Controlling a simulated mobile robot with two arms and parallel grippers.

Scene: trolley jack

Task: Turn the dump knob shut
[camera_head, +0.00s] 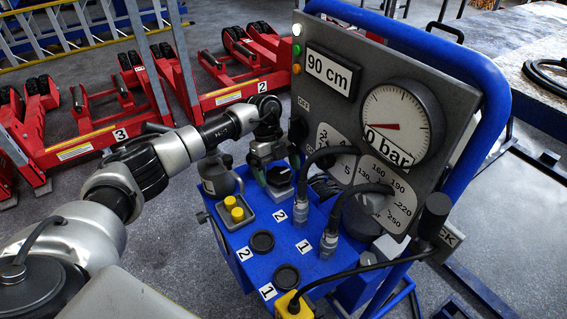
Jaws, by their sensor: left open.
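My left gripper (275,168) reaches in from the left over the blue top of the trolley (225,240). It is open and points down, with its fingers on either side of a dark knob (280,176). This is probably the dump knob; I see no readable label on it. I cannot tell whether the fingers touch it, and the gripper hides part of the area behind it. The gauge (403,120) on the grey panel has its red needle pointing left, above the text "0 bar". The display (332,73) reads "90 cm". My right gripper is not in view.
A black-topped lever (434,215) stands at the trolley's right. Red trolley jacks (95,135) stand on the floor behind my arm.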

